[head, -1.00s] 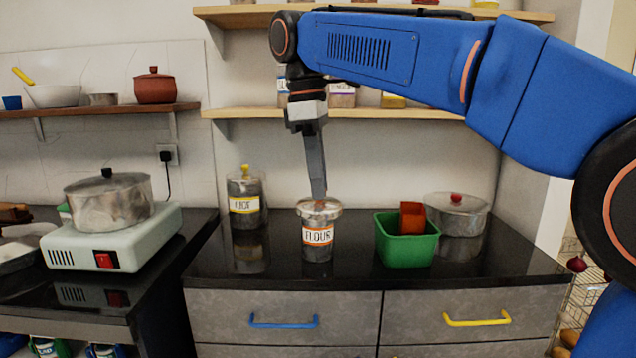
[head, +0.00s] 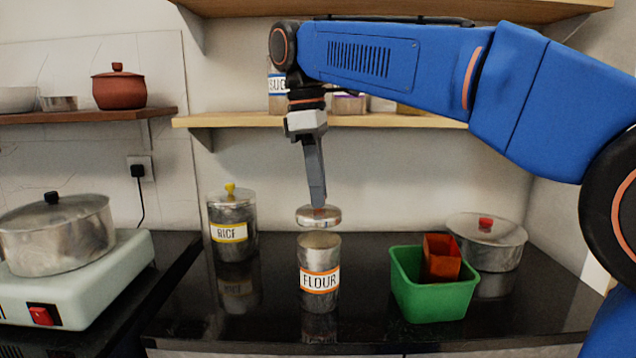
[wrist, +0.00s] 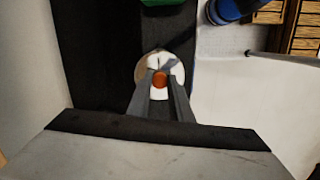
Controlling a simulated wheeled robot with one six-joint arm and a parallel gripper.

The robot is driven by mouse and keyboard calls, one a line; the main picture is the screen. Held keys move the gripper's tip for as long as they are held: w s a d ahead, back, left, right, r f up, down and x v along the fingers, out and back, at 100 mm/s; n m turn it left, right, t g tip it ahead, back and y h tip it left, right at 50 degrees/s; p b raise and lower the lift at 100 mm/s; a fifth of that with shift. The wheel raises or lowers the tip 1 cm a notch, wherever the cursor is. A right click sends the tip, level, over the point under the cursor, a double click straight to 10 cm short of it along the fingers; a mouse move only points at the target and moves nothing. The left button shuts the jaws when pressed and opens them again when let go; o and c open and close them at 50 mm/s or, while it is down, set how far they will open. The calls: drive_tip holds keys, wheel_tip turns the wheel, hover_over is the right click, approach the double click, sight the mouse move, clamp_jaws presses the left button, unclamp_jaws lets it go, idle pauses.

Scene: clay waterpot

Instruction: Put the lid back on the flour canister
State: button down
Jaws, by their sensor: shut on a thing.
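The flour canister (head: 320,284) is a metal cylinder with an orange-edged FLOUR label, upright on the black counter. Its top is uncovered, with pale contents at the rim. The round metal lid (head: 303,217) hangs level just above it, with a visible gap in the head view. My gripper (head: 319,204) points down and is shut on the lid's orange knob. In the wrist view, my gripper (wrist: 160,87) holds the orange knob (wrist: 160,79) over the shiny lid (wrist: 143,70); the canister is hidden beneath.
A rice canister (head: 232,215) stands at left. A green bin (head: 435,300) with an orange-red block (head: 441,258) stands at right, before a lidded pot (head: 492,240). A shelf (head: 240,119) runs behind my arm. The black counter in front is clear.

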sight(318, 214)
drive_tip(key=shift+f, duration=2.55)
drive_tip(key=shift+f, duration=0.2)
idle(0.5)
drive_tip(key=c, duration=1)
unclamp_jaws()
drive_tip(key=shift+r, duration=3.5)
